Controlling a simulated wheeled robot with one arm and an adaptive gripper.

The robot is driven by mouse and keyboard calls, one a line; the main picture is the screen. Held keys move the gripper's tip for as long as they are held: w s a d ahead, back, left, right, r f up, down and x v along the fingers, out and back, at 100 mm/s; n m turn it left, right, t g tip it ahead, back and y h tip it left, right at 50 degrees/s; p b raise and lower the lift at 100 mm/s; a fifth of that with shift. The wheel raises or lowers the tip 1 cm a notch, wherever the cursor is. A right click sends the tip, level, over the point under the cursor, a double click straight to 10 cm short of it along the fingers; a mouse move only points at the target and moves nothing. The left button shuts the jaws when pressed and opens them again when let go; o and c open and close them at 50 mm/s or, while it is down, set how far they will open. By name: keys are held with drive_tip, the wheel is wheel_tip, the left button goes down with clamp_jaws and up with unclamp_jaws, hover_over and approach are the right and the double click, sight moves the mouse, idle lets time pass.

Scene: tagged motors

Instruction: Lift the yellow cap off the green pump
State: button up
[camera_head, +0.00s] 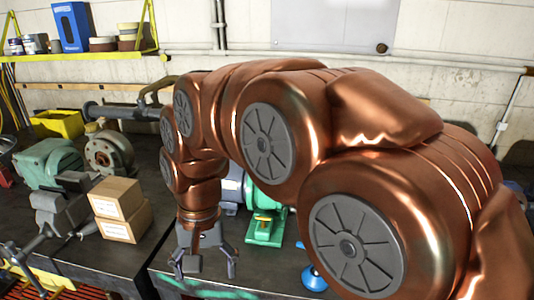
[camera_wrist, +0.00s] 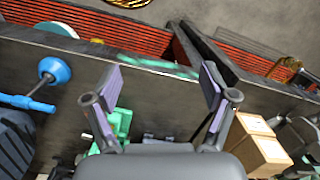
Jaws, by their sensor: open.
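The green pump (camera_head: 265,233) stands on the dark workbench, right of my gripper and partly hidden behind my arm. A small yellow piece, seemingly the yellow cap (camera_head: 263,217), shows on the green part. In the wrist view a green part of the pump (camera_wrist: 122,121) shows beside and behind the left finger; I cannot make out the cap there. My gripper (camera_head: 206,270) points down with its fingers spread over the front of the bench, left of the pump. In the wrist view the gripper (camera_wrist: 160,84) is open, with nothing between its fingers.
Two stacked cardboard boxes (camera_head: 121,208) stand left of my gripper, near a grey vise (camera_head: 62,207) and a green motor (camera_head: 48,163). A blue round part (camera_head: 314,278) lies right of my gripper. Bare bench top lies under the fingers, close to the front edge.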

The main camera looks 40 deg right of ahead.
drive_tip(key=w+d+r+m+t+y+b, duration=0.1)
drive_tip(key=w+d+r+m, duration=0.3)
drive_tip(key=w+d+m, duration=0.25)
drive_tip(key=w+d+r+m+t+b, duration=0.1)
drive_tip(key=w+d+r+m+t, duration=0.1)
drive_tip(key=w+d+r+m, duration=0.35)
drive_tip(key=shift+w+d+r+m+t+h+b, duration=0.1)
drive_tip(key=shift+w+d+m+t+h+b, duration=0.4)
drive_tip(key=shift+d+m, duration=2.7)
drive_tip(key=shift+w+d+r+m+t+y+b, duration=0.15)
drive_tip(key=shift+w+d+m, duration=1.2)
drive_tip(key=shift+d, duration=3.2)
drive_tip(key=shift+w+d+m+t+h+b, duration=0.25)
drive_tip(key=shift+d+m+t+b, duration=0.15)
drive_tip(key=shift+d+m, duration=3)
drive_tip(key=shift+w+d+f+n+p, duration=0.2)
drive_tip(key=shift+w+d+f+n, duration=0.15)
drive_tip(key=shift+f, duration=0.3)
drive_tip(key=shift+w+d+f+n+p, duration=0.25)
drive_tip(key=shift+d+f, duration=0.1)
drive_tip(key=shift+f, duration=0.3)
drive_tip(key=shift+x, duration=1.15)
drive_tip(key=c, duration=0.9)
